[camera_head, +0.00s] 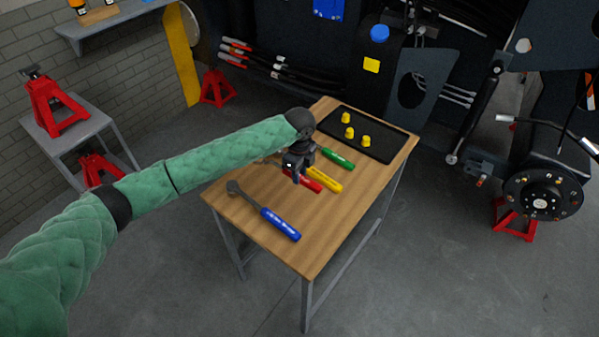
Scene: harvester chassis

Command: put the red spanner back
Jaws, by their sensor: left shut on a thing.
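The red spanner (313,181) is at the middle of the wooden table (328,235), between the blue spanner and the yellow one. My left gripper (295,177) comes in from the left, points down and is shut on the red spanner. The gripper and wrist hide part of the spanner. I cannot tell whether it touches the tabletop or is slightly above it. My right gripper is not in view.
A blue-handled spanner (281,224) lies nearer the front. A yellow-handled one (326,180) and a green-handled one (338,159) lie behind the red. A black tray (385,151) with yellow caps (349,132) is at the back. The front right tabletop is clear.

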